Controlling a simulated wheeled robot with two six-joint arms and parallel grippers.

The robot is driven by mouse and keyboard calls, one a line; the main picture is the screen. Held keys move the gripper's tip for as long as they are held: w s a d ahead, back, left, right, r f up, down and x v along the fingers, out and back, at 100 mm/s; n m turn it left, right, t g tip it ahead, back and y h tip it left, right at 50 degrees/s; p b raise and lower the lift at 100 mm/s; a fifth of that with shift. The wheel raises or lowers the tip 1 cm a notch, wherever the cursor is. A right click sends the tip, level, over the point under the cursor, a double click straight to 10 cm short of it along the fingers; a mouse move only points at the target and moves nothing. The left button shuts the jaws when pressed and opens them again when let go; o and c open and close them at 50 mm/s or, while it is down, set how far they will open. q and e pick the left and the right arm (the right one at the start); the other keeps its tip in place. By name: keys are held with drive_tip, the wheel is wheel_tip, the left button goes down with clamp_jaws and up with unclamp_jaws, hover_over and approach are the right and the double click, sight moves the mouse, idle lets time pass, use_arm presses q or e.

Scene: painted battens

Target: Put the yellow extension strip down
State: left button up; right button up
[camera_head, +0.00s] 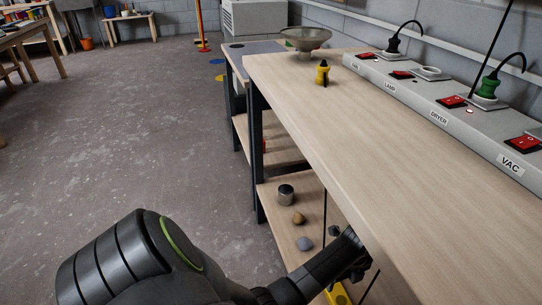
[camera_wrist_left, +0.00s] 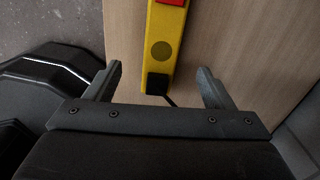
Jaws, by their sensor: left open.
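The yellow extension strip (camera_wrist_left: 162,50) lies on a wooden surface in the left wrist view, with a red switch at the top edge, a round socket, and a black end with a short cord. In the head view a bit of the strip (camera_head: 338,294) shows on the lower shelf, mostly hidden by my arm and the bench top. My left gripper (camera_wrist_left: 159,70) is open and empty, with one finger on each side of the strip's near end and gaps to both. It also shows in the head view (camera_head: 352,258), by the bench edge. My right gripper is not in view.
A metal can (camera_head: 286,194), a brown item (camera_head: 299,218) and a grey stone (camera_head: 305,243) are on the lower shelf (camera_head: 275,205).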

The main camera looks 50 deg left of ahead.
use_arm(q)
drive_tip(key=s+a+f+n+t, duration=0.1)
drive_tip(key=s+f+n, duration=0.1)
drive_tip(key=s+n, duration=0.5)
drive_tip(key=s+a+f+n, duration=0.1)
drive_tip(key=s+f+n, duration=0.1)
drive_tip(key=s+n, duration=0.5)
drive_tip(key=s+a+r+n+t, duration=0.1)
drive_tip(key=s+r+n, duration=0.3)
drive_tip(key=s+n, duration=0.5)
drive_tip(key=s, duration=0.6)
drive_tip(key=shift+r+n+t+h, duration=0.15)
drive_tip(key=shift+n+t+h, duration=0.15)
drive_tip(key=shift+t+h, duration=0.1)
drive_tip(key=shift+a, duration=0.1)
